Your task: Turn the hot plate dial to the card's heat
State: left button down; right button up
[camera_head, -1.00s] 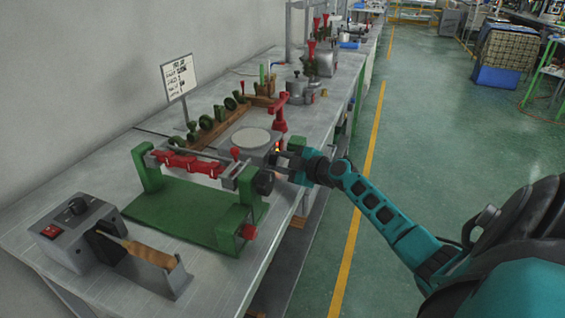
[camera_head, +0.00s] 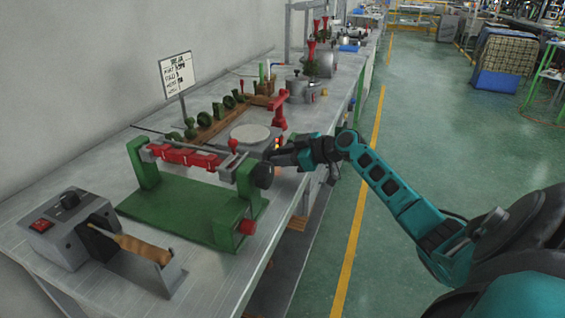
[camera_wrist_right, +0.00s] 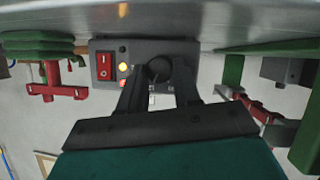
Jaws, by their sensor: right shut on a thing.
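The hot plate (camera_head: 250,134) sits on the bench with a pale round top. In the right wrist view its grey front panel (camera_wrist_right: 190,50) shows a red rocker switch (camera_wrist_right: 104,66) and lit orange lamps. The dark round dial (camera_wrist_right: 158,69) is between the fingers of my right gripper (camera_wrist_right: 160,82), which is shut on it; its pointer is not readable. In the head view, my right gripper (camera_head: 274,156) is at the front of the hot plate and hides the dial. The white card (camera_head: 176,73) stands on a post behind; its writing is too small to read. My left gripper is out of view.
A green frame (camera_head: 180,212) with red parts and a black knob (camera_head: 264,175) stands close beside my right gripper. A grey unit (camera_head: 70,230) with a dial and red switch is nearer left. A red press (camera_head: 279,112) stands behind. The aisle to the right is clear.

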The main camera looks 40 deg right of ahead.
jog(key=shift+d+m+g+y+b, duration=0.15)
jog(key=shift+m+g+y+b, duration=0.2)
jog(key=shift+m+y, duration=0.2)
jog(key=shift+w+m+y+b, duration=0.1)
jog(key=shift+m+y+b, duration=0.4)
jog(key=shift+m, duration=0.15)
jog(key=m+y+b, duration=0.1)
jog(key=m+g+y+b, duration=0.1)
jog(key=m, duration=0.1)
jog(key=shift+w+d+f, duration=0.1)
jog(key=shift+d, duration=0.1)
jog(key=m+y+b, duration=0.2)
jog(key=shift+d+f+g+b, duration=0.1)
jog(key=shift+d+g+b, duration=0.05)
jog(key=shift+g+b, duration=0.15)
jog(key=shift+m+y+b, duration=0.35)
jog(key=shift+m+b, duration=0.05)
jog(key=shift+m, duration=0.3)
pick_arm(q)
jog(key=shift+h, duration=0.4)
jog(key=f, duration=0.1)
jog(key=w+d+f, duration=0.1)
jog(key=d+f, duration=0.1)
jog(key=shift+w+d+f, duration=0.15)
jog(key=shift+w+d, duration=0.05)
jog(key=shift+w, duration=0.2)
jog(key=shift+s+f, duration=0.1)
